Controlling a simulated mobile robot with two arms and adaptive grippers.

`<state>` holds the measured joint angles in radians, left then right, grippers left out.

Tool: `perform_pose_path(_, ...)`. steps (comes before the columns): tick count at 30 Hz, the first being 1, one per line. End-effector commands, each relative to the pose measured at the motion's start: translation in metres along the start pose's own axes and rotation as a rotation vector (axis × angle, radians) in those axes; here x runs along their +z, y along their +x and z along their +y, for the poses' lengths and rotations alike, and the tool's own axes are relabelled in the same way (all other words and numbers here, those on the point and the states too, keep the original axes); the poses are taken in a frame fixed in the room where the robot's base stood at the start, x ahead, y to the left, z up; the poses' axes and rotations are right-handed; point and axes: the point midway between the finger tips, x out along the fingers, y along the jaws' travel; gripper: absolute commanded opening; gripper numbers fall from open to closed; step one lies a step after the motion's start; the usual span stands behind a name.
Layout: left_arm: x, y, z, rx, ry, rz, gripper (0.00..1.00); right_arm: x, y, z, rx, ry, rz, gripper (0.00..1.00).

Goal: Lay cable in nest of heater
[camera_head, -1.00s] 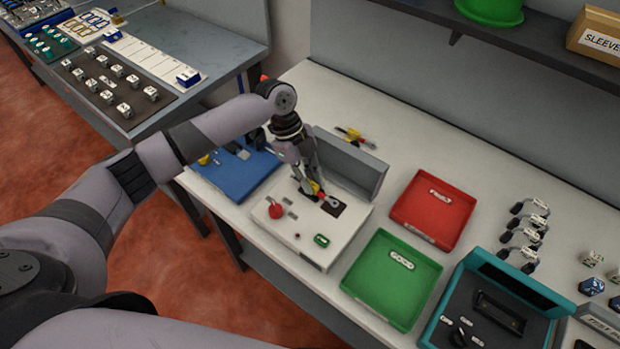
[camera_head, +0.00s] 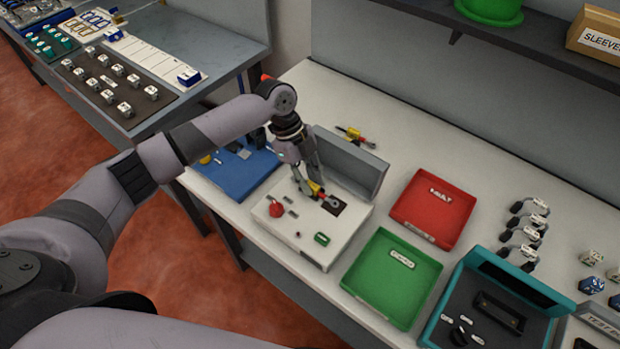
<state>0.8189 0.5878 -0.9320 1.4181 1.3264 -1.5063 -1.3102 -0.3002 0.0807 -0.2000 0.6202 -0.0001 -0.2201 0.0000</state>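The heater (camera_head: 279,235) is a white box with its grey lid (camera_head: 352,163) open at the back; a red knob (camera_head: 276,210) and a green button (camera_head: 321,239) are on its top. A short cable (camera_head: 317,188) with yellow and red parts and a grey ring end lies at the dark nest patch (camera_head: 343,210) of the heater. My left gripper (camera_head: 309,184) points down over it, its fingertips at the yellow part and seemingly closed on it. The fingers partly hide the cable. Whether it is fully seated cannot be told. My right gripper is out of view.
A similar yellow and red piece (camera_head: 355,137) lies behind the lid. A blue tray (camera_head: 232,182) is left of the heater. Red (camera_head: 421,233) and green (camera_head: 376,299) trays stand to its right, then a teal case (camera_head: 437,322). A shelf (camera_head: 500,62) overhangs the back.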

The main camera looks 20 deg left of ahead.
Motion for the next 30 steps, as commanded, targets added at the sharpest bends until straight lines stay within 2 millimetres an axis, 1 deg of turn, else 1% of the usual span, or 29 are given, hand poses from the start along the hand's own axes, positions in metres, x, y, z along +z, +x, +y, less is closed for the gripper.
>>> perform_pose_path(1, 0.0018, 0.0074, 0.0048, 0.015, -0.003, -0.002, 0.3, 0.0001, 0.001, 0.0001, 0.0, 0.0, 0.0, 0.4)
perform_pose_path(4, 0.0019, 0.0075, 0.0049, 0.016, -0.003, -0.002, 0.37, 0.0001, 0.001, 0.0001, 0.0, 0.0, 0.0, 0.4)
perform_pose_path(5, 0.0019, 0.0074, 0.0049, 0.016, -0.003, -0.002, 0.38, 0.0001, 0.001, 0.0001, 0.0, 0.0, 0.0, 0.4)
perform_pose_path(21, 0.0018, 0.0038, 0.0029, 0.009, -0.003, -0.002, 0.38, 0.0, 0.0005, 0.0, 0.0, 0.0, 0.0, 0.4)
perform_pose_path(30, 0.0015, 0.0028, 0.0021, 0.006, -0.002, -0.002, 0.59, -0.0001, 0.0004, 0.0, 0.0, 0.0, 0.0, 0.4)
